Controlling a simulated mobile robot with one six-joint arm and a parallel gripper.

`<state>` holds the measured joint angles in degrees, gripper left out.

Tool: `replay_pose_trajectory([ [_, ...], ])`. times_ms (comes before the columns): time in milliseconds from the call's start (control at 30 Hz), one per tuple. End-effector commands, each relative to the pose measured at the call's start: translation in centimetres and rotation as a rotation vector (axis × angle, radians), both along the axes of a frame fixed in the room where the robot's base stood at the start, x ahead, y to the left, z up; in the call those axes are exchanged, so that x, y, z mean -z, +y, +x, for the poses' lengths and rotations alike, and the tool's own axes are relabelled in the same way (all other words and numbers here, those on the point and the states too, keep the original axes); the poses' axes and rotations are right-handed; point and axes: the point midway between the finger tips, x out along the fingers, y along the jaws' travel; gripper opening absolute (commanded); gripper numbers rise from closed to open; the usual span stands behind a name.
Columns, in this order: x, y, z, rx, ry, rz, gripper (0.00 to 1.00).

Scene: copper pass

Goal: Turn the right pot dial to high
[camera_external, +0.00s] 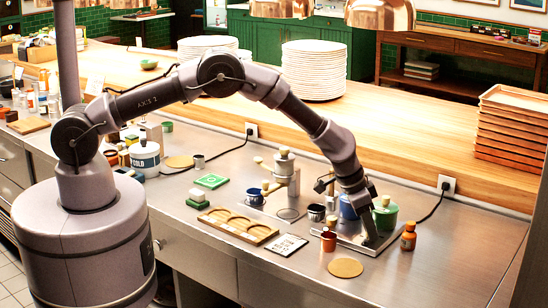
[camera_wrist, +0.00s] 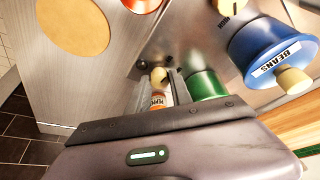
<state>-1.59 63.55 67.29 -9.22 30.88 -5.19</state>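The green pot (camera_external: 385,214) stands on the steel hot plate (camera_external: 345,241), to the right of the blue pot (camera_external: 348,208). In the wrist view the green pot (camera_wrist: 203,84) is partly hidden by my gripper, and the blue pot (camera_wrist: 262,45) carries a BEANS label. The right dial (camera_wrist: 158,75) is a small pale knob between my fingertips. Its setting cannot be read. The left dial (camera_wrist: 229,6) is a cream knob at the top edge. My gripper (camera_wrist: 161,80) points down with its fingers apart around the right dial; contact is unclear. In the external view my gripper (camera_external: 373,240) hides the dial.
An orange bottle (camera_external: 408,237) stands close right of the hot plate; it shows between my fingers (camera_wrist: 160,98). A copper cup (camera_external: 328,241) and a round cork mat (camera_external: 345,267) lie in front. Bare steel counter (camera_external: 465,240) is free at right.

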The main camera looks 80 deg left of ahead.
Motion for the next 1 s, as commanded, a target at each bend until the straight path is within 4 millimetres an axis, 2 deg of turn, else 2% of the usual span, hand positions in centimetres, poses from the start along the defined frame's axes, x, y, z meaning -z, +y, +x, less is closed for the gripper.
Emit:
replay_pose_trajectory([
  [267, 0.07, 0.03, 0.0, 0.011, 0.0, 0.0, 0.0],
  [467, 0.27, 0.15, 0.05, 0.082, -0.001, 0.0, 0.0],
  [1000, 0.38, 0.42, 0.21, 0.56, -0.003, 0.001, 0.0],
])
